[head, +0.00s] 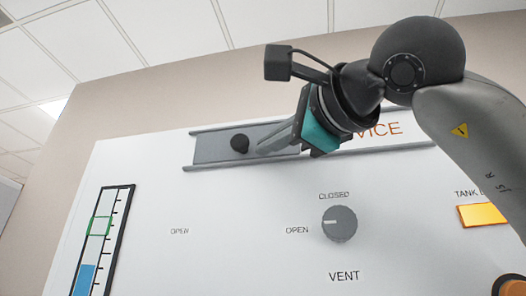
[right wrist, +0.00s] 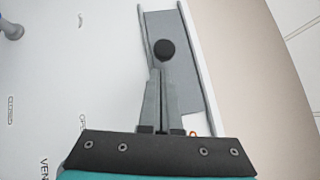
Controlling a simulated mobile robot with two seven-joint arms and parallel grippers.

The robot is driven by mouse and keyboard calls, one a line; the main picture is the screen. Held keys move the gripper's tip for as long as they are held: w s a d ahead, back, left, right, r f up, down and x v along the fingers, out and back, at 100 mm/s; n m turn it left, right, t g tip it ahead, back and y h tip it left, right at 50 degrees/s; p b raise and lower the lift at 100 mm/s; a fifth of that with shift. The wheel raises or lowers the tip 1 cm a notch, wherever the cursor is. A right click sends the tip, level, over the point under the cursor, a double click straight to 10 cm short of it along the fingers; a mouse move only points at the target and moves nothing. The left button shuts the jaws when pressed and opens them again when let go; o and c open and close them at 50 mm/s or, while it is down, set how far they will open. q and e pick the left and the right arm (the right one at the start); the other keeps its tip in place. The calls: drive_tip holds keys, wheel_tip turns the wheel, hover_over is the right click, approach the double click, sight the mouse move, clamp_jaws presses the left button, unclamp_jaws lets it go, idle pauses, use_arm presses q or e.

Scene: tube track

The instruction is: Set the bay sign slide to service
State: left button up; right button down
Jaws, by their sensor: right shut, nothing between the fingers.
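The bay sign slide is a grey plate (head: 213,147) with a round black knob (head: 240,143), set between two rails on the white panel. The plate covers the left part of the track. Orange letters "VICE" (head: 377,131) show to the right of my gripper; the start of the word is hidden behind it. My right gripper (head: 262,150) is shut and empty, its fingertips just right of the knob. In the right wrist view, the closed fingertips (right wrist: 161,72) lie close below the knob (right wrist: 165,50); I cannot tell whether they touch it. My left gripper is not in view.
Below the track is a grey vent dial (head: 340,223) with "OPEN" and "CLOSED" labels. A gauge with blue fill (head: 85,280) is at the left. A yellow plate (head: 482,214) and an orange round part (head: 510,286) are at the right. The panel left of the dial is mostly bare.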

use_arm(q)
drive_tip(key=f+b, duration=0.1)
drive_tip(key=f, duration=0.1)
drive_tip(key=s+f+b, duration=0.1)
drive_tip(key=b, duration=0.1)
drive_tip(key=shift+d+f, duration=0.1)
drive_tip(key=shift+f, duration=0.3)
use_arm(e)
drive_tip(key=d+v, duration=0.1)
drive_tip(key=v, duration=1.1)
drive_tip(key=shift+w+d, duration=0.2)
drive_tip(key=shift+f, duration=0.1)
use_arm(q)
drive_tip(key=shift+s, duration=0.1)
